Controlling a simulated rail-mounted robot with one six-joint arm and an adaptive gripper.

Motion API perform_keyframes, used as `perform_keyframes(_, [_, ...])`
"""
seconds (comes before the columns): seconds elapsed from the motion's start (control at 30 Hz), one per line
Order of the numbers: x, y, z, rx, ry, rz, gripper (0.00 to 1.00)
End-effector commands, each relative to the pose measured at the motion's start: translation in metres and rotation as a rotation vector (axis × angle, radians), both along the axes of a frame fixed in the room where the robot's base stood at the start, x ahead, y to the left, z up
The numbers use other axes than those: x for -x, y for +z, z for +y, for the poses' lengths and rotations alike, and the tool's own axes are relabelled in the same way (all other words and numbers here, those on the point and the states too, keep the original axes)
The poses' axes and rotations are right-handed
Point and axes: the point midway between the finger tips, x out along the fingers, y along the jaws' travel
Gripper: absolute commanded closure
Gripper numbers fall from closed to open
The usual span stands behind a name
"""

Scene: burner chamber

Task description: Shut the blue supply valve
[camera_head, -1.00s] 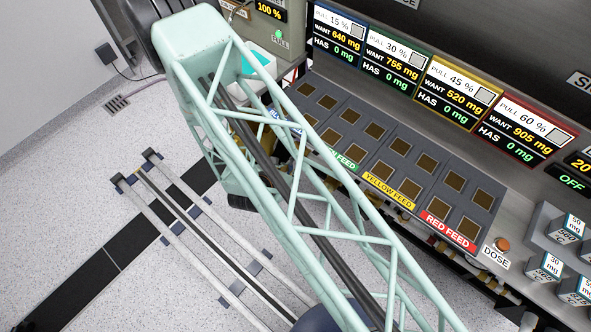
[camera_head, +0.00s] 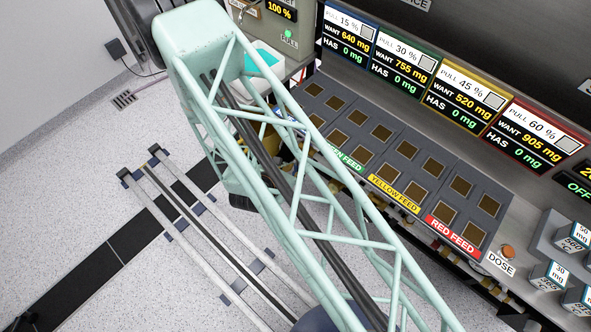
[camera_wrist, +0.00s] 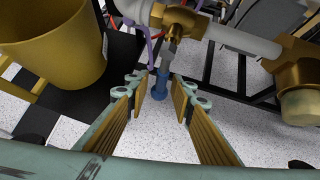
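In the wrist view, a blue handle (camera_wrist: 160,86) hangs from a brass valve body (camera_wrist: 178,22) on a grey pipe. I take it to be the blue supply valve's handle; no label shows there. My gripper (camera_wrist: 160,97) is open, with ribbed tan pads on both sides. The handle's lower end shows in the gap between the fingertips, with floor visible on either side. I cannot tell how deep it sits between them. In the head view my arm's pale green lattice hides the gripper, the valve and most of the blue feed label.
A large brass vessel (camera_wrist: 55,40) stands close on the left in the wrist view, and a brass fitting (camera_wrist: 298,75) on the right. A dark frame and thin purple line run behind. The feed bench (camera_head: 400,165) and dose button (camera_head: 508,251) show in the head view.

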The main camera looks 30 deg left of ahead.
Motion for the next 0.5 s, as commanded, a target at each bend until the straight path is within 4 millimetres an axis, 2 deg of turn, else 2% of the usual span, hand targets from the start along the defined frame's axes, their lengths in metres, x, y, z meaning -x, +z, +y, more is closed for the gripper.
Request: perform_keyframes(0.5, [0.050, 0.048, -0.002, 0.000, 0.004, 0.001, 0.78])
